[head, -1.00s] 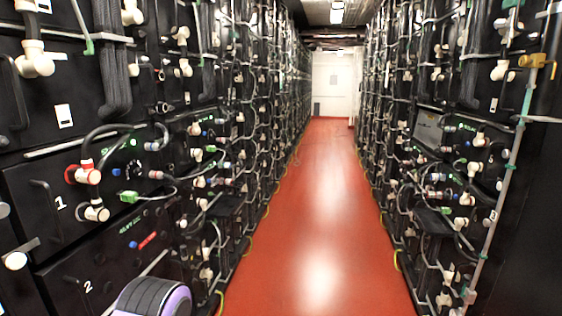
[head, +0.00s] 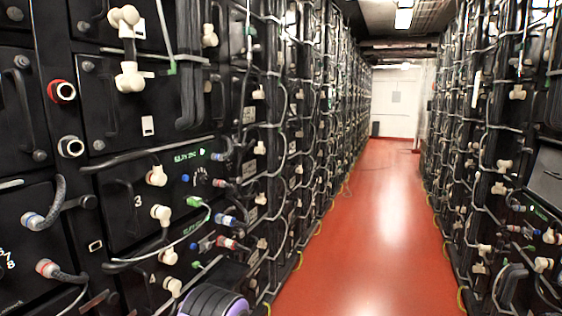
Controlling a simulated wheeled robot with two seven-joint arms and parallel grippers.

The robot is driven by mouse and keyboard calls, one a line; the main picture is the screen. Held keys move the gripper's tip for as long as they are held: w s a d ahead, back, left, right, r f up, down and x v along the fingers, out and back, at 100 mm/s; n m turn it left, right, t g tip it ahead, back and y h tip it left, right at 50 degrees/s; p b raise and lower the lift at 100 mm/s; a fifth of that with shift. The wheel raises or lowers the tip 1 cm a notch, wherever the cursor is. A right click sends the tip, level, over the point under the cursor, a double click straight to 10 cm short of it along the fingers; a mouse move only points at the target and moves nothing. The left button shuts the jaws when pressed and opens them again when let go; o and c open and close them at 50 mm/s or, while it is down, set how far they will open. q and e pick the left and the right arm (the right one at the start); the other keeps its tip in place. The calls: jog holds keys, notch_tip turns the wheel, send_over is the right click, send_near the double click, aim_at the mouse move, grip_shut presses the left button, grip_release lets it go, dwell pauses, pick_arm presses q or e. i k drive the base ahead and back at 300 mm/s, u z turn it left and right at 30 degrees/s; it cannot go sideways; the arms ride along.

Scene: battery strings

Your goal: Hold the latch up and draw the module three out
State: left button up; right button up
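The module marked 3 (head: 116,217) is a black front panel in the left rack, with a dark handle beside its number. White elbow fittings (head: 157,176) and a green plug (head: 196,201) with cables stand on or beside its front. It looks seated in the rack, level with its neighbours. I cannot make out which part is its latch. Neither gripper shows. A rounded black part with a purple rim, which seems to be mine, shows at the bottom edge below the module.
Another module, marked 4 (head: 150,282), lies below module 3. Grey cables and hoses hang across the left rack fronts. A red floor aisle (head: 385,230) runs clear between the left and right racks to a white end wall (head: 397,100).

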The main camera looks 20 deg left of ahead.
aim_at(136, 198)
jog(key=i, duration=2.55)
jog(key=u, duration=3.05)
